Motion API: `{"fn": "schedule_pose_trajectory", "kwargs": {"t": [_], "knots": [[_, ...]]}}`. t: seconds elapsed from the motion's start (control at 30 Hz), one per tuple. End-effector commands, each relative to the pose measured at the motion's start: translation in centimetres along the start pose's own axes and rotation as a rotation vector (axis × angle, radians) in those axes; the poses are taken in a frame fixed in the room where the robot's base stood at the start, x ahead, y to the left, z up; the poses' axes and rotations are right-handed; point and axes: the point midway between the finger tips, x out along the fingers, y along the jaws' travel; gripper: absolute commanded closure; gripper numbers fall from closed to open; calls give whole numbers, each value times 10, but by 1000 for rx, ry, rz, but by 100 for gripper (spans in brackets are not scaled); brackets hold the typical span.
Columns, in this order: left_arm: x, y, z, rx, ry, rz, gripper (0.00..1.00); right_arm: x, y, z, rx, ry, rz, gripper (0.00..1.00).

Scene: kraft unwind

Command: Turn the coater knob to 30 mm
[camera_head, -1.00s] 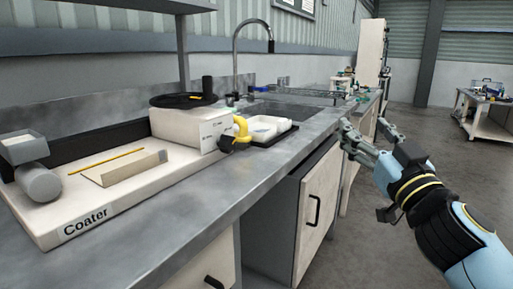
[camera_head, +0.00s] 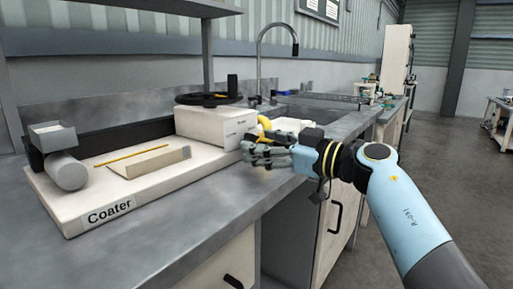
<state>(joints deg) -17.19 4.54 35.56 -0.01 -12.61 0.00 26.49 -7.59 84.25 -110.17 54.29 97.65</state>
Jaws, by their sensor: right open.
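The coater (camera_head: 92,197) is a pale flat base with a label on its front, lying on the bench at left. A white box (camera_head: 205,128) stands at its right end. On the box sits a black wheel (camera_head: 208,99) with an upright handle (camera_head: 232,86). A yellow part (camera_head: 265,122) shows beside the box's right end. My right gripper (camera_head: 258,154) is open, its fingers pointing left beside the box's lower right end. It covers most of what is there, and I cannot tell if it touches anything. My left gripper is not in view.
A grey roller (camera_head: 66,171) and small tray (camera_head: 52,136) sit at the coater's left end. A tap (camera_head: 263,53) and sink are behind my right gripper. The bench front (camera_head: 175,229) is bare. A shelf post (camera_head: 206,57) rises behind the box.

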Motion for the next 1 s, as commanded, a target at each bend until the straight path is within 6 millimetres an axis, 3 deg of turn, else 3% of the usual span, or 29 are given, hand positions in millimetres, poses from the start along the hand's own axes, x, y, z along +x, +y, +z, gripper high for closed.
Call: {"fn": "schedule_pose_trajectory", "kwargs": {"t": [0.2, 0.47, 0.9, 1.0], "knots": [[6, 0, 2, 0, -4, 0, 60, 19, 0, 0, -1, 0, 1, 38], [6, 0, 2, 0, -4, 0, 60, 21, 0, 0, -1, 1, 1, 38], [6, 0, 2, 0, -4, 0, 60, 20, 0, 0, -1, 1, 1, 93], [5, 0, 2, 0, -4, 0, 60, 20, 0, 0, -3, 0, 1, 95]]}}
